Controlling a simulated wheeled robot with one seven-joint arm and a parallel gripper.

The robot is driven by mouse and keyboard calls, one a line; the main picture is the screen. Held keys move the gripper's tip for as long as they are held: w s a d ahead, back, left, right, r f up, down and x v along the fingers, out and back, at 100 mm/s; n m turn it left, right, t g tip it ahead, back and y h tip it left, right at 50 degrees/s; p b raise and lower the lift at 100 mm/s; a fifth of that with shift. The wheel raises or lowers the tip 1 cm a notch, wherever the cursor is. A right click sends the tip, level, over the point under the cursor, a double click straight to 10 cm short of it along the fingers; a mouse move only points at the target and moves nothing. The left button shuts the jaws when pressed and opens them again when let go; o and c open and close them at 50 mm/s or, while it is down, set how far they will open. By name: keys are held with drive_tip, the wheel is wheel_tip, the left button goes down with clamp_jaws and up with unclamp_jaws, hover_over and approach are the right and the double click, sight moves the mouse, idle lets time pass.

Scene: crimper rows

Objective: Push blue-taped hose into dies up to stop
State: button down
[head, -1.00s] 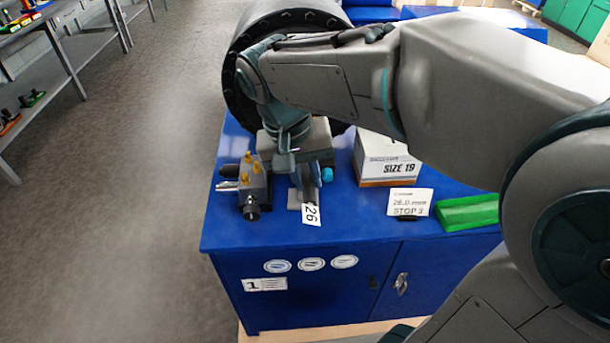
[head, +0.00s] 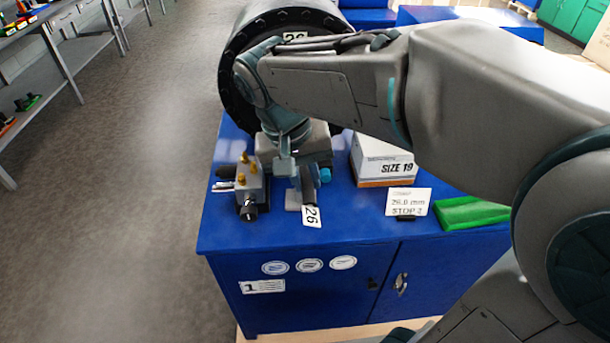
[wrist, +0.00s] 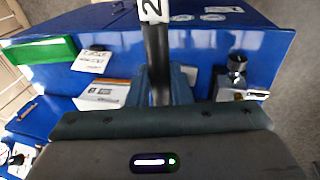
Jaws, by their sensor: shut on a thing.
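The black hose (wrist: 157,50) runs upright through the wrist view, with a white number tag (wrist: 152,10) at its far end. In the head view this tag (head: 311,216) reads 26. My gripper (head: 306,184) is shut on the hose, low over the blue cabinet top; its two blue-grey fingers (wrist: 162,85) flank the hose. A small light-blue piece (head: 325,175) shows beside the gripper; I cannot tell whether it is the tape. The crimper (head: 236,85) is the large black bolted ring behind my arm. Its dies and the hose's other end are hidden.
A brass-knobbed valve block (head: 251,183) stands close left of the gripper. A SIZE 19 box (head: 385,168), a card reading 26.0 mm and STOP 2 (head: 408,201) and a green block (head: 470,214) lie to the right. The cabinet's front edge (head: 300,243) is near.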

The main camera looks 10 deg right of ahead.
drive_tip(key=shift+w+d+r+p, duration=0.1)
drive_tip(key=shift+w+p, duration=0.7)
drive_tip(key=shift+w, duration=1.85)
drive_tip(key=shift+w+d+r+p, duration=0.1)
drive_tip(key=shift+w+p, duration=0.65)
drive_tip(key=shift+w, duration=1.9)
drive_tip(key=shift+r+p, duration=0.45)
drive_tip(key=shift+p, duration=0.5)
drive_tip(key=shift+g, duration=0.3)
unclamp_jaws()
drive_tip(key=p+v, duration=0.5)
drive_tip(key=v, duration=0.2)
drive_tip(key=shift+s, duration=0.1)
